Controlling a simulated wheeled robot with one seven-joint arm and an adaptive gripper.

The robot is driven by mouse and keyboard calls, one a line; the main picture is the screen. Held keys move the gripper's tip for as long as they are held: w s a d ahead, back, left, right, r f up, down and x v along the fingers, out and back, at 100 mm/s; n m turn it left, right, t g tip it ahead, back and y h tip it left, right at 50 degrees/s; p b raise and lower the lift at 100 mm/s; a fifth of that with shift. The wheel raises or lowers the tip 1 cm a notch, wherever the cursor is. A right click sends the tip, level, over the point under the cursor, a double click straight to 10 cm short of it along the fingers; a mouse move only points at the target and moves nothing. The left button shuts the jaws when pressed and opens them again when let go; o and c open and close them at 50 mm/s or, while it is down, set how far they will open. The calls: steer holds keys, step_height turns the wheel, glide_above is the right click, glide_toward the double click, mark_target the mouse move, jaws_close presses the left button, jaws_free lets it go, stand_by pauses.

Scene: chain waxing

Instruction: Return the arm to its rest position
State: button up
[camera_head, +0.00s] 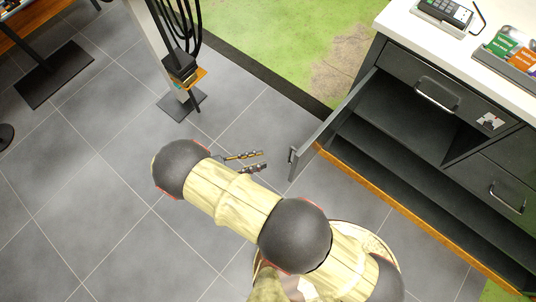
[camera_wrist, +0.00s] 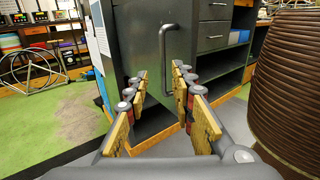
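My gripper (camera_head: 245,162) is at the end of my arm, low over the grey tiled floor and left of the open cabinet door (camera_head: 325,128). In the wrist view, my gripper (camera_wrist: 159,78) has its two padded fingers apart, with nothing held between them. Beyond the fingertips is the dark door (camera_wrist: 135,28) with its vertical metal handle (camera_wrist: 162,45). The fingers look clear of the handle, but the exact distance is hard to tell. My arm is stretched out leftward from my base in the head view.
The dark cabinet (camera_head: 405,125) stands open at right, with shelves inside and a closed drawer above. A stand with a dark foot (camera_head: 181,106) and hanging black cables is at upper left. Tiled floor (camera_head: 90,190) at left is free.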

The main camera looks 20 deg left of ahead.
steer(key=shift+s+a, duration=0.2)
steer(key=shift+a, duration=0.05)
stand_by(0.4)
steer(key=w+d+r+m+g+y, duration=0.2)
steer(key=w+d+r+m+g, duration=0.1)
steer(key=r, duration=0.4)
steer(key=w+d+r+m+g+y, duration=0.2)
steer(key=w+d+r+m+g, duration=0.1)
steer(key=d+r, duration=0.4)
steer(key=w+d+r+m+g+y, duration=0.2)
steer(key=w+d+r+m+g, duration=0.2)
steer(key=d+r+m+g, duration=0.1)
steer(key=shift+d+r+m, duration=0.6)
steer(key=shift+d+r, duration=0.5)
steer(key=shift+r, duration=0.25)
steer(key=s+d+r+m+t+y, duration=0.3)
steer(key=d+r+m, duration=0.3)
steer(key=d, duration=0.3)
steer(key=s+d+r+m+t+y, duration=0.3)
steer(key=s+d+r+m+y, duration=0.2)
steer(key=d+r, duration=0.4)
steer(key=shift+s+d+m+y, duration=0.3)
steer(key=shift+s+m, duration=0.3)
steer(key=shift+m, duration=0.4)
